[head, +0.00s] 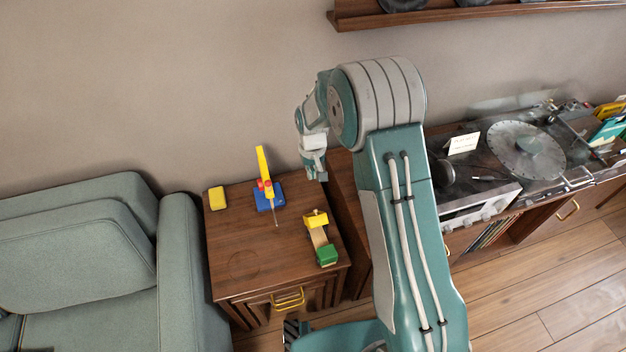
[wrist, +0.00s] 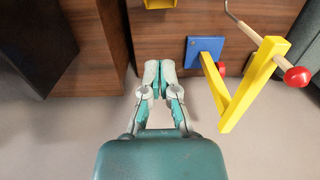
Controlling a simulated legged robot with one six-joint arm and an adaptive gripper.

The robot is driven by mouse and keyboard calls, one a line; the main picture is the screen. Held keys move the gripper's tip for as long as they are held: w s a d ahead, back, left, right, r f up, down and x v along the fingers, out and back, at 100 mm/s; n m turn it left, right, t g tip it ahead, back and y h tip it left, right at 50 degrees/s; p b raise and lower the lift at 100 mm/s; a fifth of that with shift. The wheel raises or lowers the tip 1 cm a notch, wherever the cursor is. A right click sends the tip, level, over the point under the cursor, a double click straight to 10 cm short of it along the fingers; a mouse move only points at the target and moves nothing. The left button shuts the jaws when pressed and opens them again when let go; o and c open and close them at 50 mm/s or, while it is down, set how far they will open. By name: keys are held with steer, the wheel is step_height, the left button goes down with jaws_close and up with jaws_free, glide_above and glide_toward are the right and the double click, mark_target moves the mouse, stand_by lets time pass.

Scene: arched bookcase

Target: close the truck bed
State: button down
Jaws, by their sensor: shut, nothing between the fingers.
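The toy truck (head: 319,236) stands on the wooden side table (head: 232,245), near its right edge. It has a green block (head: 327,255) at the near end, a bare wood-coloured middle, and a yellow part (head: 315,218) at the far end that looks like the bed. The bed looks raised or tilted, but its exact angle is hard to tell. Only a yellow edge of it (wrist: 158,3) shows at the top of the wrist view.
A toy crane with a blue base (head: 270,197), yellow arm, red knob and hook stands left of the truck, close to my gripper's right in the wrist view (wrist: 205,48). A yellow block (head: 218,198) lies further left. A turntable cabinet (head: 480,210) stands right; a sofa stands left.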

mark_target(315, 217)
steer(key=s+f, duration=0.3)
steer(key=f, duration=0.7)
steer(key=shift+d+f, duration=0.2)
steer(key=shift+f, duration=0.05)
